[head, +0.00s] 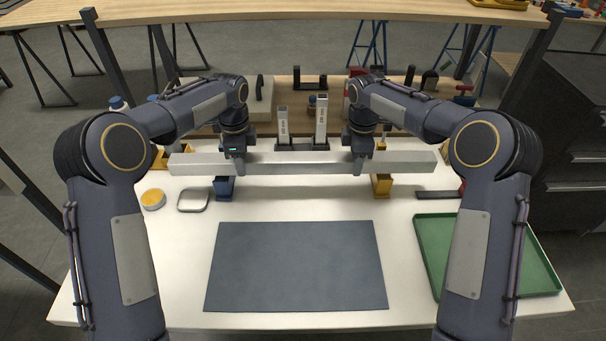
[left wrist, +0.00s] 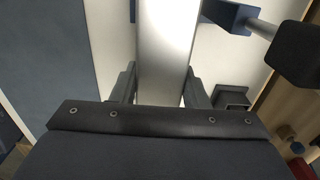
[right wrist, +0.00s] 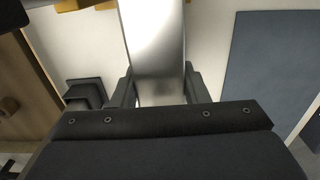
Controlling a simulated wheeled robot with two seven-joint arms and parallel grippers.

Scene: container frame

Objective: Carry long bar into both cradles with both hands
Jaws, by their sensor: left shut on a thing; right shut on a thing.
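The long silver bar (head: 290,162) lies level across the table, left to right. My left gripper (head: 235,165) is shut on it left of its middle, and my right gripper (head: 359,165) is shut on it right of its middle. The bar also runs up between the fingers in the left wrist view (left wrist: 165,45) and the right wrist view (right wrist: 153,40). The blue cradle (head: 225,189) shows below the bar at the left, the yellow cradle (head: 381,188) at the right. The bar hides parts of both, and I cannot tell whether it touches them.
A dark grey mat (head: 296,265) lies in front. A green tray (head: 487,286) is at the right. A yellow-topped round tin (head: 153,199) and a square metal dish (head: 193,200) are at the left. A dark stand with upright pale blocks (head: 321,118) is behind the bar.

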